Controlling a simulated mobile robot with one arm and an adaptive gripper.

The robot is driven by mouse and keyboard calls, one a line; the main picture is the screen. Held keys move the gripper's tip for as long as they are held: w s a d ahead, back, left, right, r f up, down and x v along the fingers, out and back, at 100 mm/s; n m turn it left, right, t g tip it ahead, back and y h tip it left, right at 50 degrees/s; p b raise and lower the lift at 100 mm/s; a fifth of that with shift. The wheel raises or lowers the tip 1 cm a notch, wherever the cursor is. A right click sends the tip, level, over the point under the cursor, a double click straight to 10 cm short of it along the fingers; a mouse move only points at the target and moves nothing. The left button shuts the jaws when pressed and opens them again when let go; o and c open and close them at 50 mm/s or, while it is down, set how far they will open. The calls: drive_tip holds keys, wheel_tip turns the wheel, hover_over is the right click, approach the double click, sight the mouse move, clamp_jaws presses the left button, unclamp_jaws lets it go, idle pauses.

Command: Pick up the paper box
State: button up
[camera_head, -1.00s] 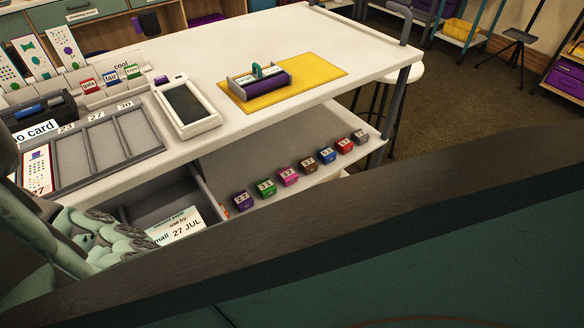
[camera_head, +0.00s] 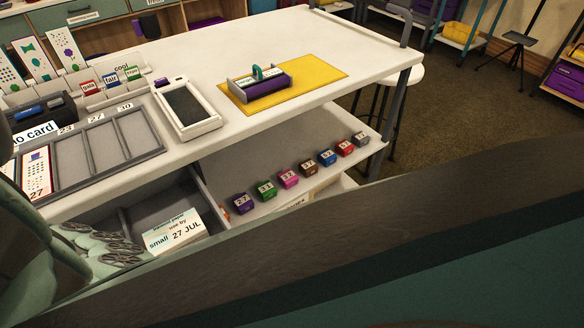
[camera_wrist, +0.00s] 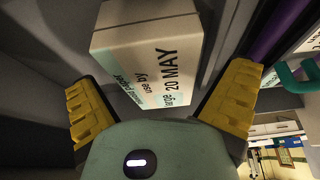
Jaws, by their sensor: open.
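In the head view, a pale paper box (camera_head: 172,232) lies in the open grey drawer at lower left; its label reads "small" and "27 JUL". In the wrist view, a pale box (camera_wrist: 150,65) has a label with "20 MAY" and a partly legible size word, so it reads differently from the head-view one. My gripper (camera_wrist: 160,100) has its yellow fingers spread wide, one at each lower side of this box, with a visible gap. The box is not held. In the head view, my mint-green arm parts cover the drawer's left part; the fingertips are hidden there.
The drawer's grey wall (camera_head: 212,200) stands right of the box. Several small coloured numbered blocks (camera_head: 288,179) line the lower shelf. Above, the white table (camera_head: 220,50) holds a sectioned tray (camera_head: 118,150), a handheld device (camera_head: 187,108) and a purple stamp-like holder on a yellow mat (camera_head: 318,72).

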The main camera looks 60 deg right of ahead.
drive_tip(key=shift+f, duration=0.2)
drive_tip(key=shift+d, duration=0.1)
drive_tip(key=c, duration=0.8)
